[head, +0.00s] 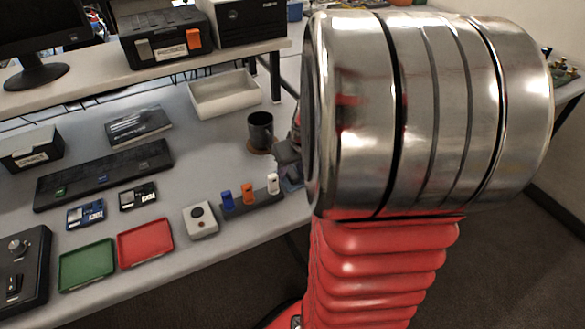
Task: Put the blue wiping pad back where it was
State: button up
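My large metal arm link and red bellows fill the right half of the head view. Only a small grey part of my gripper (287,152) shows at the link's left edge, just right of the dark mug. Its fingertips are mostly hidden, so I cannot tell whether it is open or shut. A blue-grey patch (291,184) shows just below it, partly hidden by my arm; it may be the blue wiping pad, but I cannot tell whether it is held or lies on the table.
The dark mug (260,131) stands on a brown coaster. A dark holder (252,203) carries blue, orange and white upright pieces. A white box (200,220), red tray (146,243), green tray (86,266) and black keyboard-like bar (105,175) lie left. An empty cream bin (224,94) stands behind.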

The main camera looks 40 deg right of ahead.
jog(key=v, duration=1.2)
jog(key=shift+a+r, duration=0.15)
dwell(0.6)
jog(key=s+a+r+n, duration=0.1)
jog(key=s+a, duration=0.1)
jog(key=a, duration=1)
jog(key=s+a+r+n+t+y, duration=0.1)
jog(key=s+a+n, duration=0.1)
jog(key=a, duration=1.1)
jog(key=shift+s+a, duration=0.25)
jog(key=shift+s, duration=0.35)
